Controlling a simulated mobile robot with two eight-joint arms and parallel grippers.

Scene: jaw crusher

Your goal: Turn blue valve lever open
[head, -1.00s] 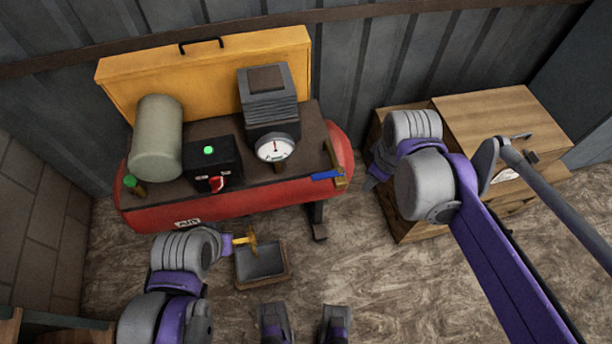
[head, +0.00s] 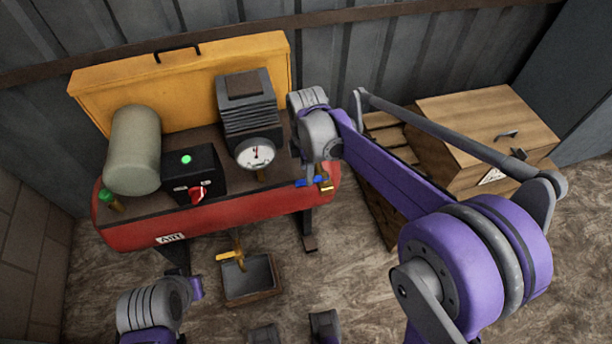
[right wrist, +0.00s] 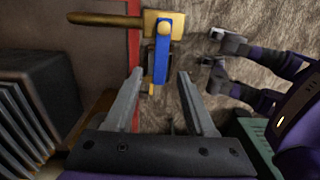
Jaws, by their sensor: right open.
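The blue valve lever (head: 312,181) sits on a brass valve (head: 326,188) at the right front of the red compressor tank (head: 215,222). In the right wrist view the lever (right wrist: 162,52) lies across the brass pipe (right wrist: 105,19), at about a right angle to it. My right gripper (right wrist: 159,78) is open, with the lever's free end in the gap at its fingertips; I cannot tell whether they touch it. In the head view my right wrist hides most of this gripper.
A pressure gauge (head: 256,154) and a finned motor block (head: 247,105) stand left of my right wrist. A black box with a red knob (head: 198,193) is further left. A wooden cabinet (head: 490,130) stands right. A tray (head: 250,297) lies on the floor below a yellow valve (head: 231,256).

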